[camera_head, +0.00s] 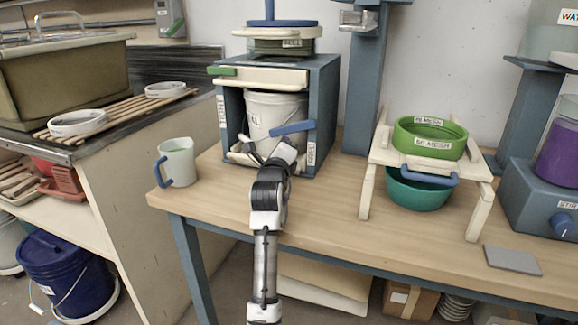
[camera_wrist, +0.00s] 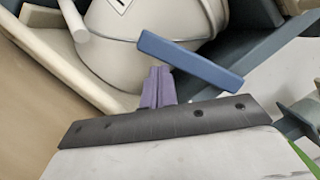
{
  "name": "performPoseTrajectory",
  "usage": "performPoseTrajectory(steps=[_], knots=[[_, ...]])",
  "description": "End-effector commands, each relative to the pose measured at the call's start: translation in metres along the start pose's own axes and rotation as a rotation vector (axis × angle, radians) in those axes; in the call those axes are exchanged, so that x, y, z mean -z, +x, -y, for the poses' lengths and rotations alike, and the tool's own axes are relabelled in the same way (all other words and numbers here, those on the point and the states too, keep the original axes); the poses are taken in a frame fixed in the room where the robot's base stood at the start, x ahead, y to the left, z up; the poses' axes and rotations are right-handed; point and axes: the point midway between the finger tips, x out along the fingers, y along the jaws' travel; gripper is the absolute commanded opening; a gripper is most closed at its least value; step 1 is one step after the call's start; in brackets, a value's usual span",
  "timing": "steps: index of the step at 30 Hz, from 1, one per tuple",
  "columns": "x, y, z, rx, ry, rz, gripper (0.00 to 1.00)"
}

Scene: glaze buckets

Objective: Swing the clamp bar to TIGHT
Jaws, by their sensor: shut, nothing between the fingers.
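The clamp bar, a flat blue bar (camera_head: 292,128), slants across the front of the blue-grey press frame (camera_head: 325,115), its free end toward the right post. A vertical label on the left post (camera_head: 221,112) seems to read TIGHT. The right post's label (camera_head: 311,153) is too small to read surely. My gripper (camera_head: 262,158) is low in front of the frame opening. In the wrist view its purple fingers (camera_wrist: 158,86) are shut and empty, just below the blue bar (camera_wrist: 190,60); whether they touch it I cannot tell.
A white bucket (camera_head: 274,113) stands inside the frame, behind the bar. A pale mug (camera_head: 180,162) stands on the bench to the left. A cream stand (camera_head: 375,158) with a green sieve (camera_head: 430,138) stands to the right. The bench top between (camera_head: 335,200) is clear.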

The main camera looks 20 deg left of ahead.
Motion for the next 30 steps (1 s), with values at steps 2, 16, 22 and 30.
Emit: performPoseTrajectory(steps=[2,16,22,30], knots=[[-0.005,0.000,-0.004,0.017,0.068,0.005,0.00],[-0.026,0.006,0.013,0.060,0.233,0.002,0.00],[-0.028,0.007,0.016,0.059,0.232,0.001,0.00],[-0.029,0.007,0.017,0.060,0.230,0.002,0.00]])
